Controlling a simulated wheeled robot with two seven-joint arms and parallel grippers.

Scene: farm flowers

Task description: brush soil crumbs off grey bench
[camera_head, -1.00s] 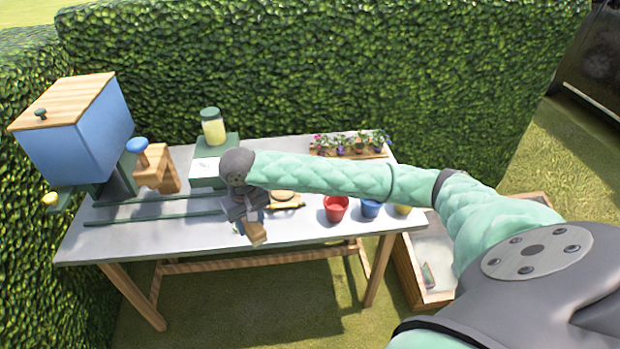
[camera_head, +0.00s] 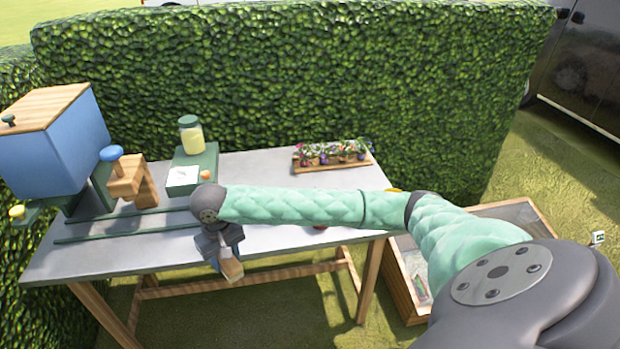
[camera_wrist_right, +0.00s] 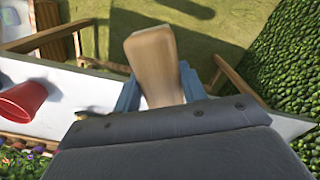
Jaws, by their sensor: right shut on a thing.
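The grey bench (camera_head: 285,183) stands in front of the hedge. My right gripper (camera_head: 224,256) is at the bench's front edge, left of the middle, pointing down. It is shut on a pale wooden piece (camera_head: 231,270), which looks like a brush handle. In the right wrist view the wooden piece (camera_wrist_right: 153,55) sticks out between the blue fingers, beyond the bench edge. No bristles show. I cannot make out soil crumbs on the bench; my right arm covers part of its top. My left gripper is not in view.
A blue hopper (camera_head: 50,150) with a wooden lid and green rails (camera_head: 130,228) are at the left. A green stand with a jar (camera_head: 191,135) is at the back. A flower tray (camera_head: 332,167) sits back right. A red pot (camera_wrist_right: 22,99) shows in the wrist view.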

